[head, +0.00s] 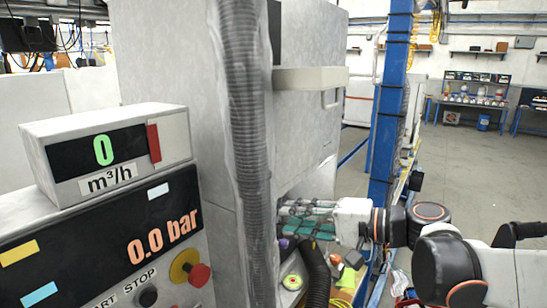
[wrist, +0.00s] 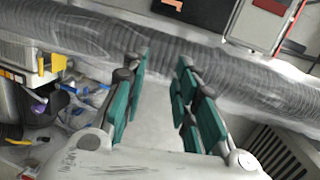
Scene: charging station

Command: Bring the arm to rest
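My arm (head: 430,235) is stretched out to the left from the right edge. In the wrist view my gripper (wrist: 163,58) shows two fingers with green pads, spread apart with nothing between them. The ribbed hose (wrist: 210,60) crosses beyond the fingertips; I cannot tell whether they touch it.
A control panel (head: 110,245) with displays and a red knob (head: 199,275) stands at the left. The ribbed hose (head: 243,130) runs down in front of the grey cabinet (head: 165,80). A blue post (head: 388,100) stands behind my arm. Open floor (head: 455,150) lies further right.

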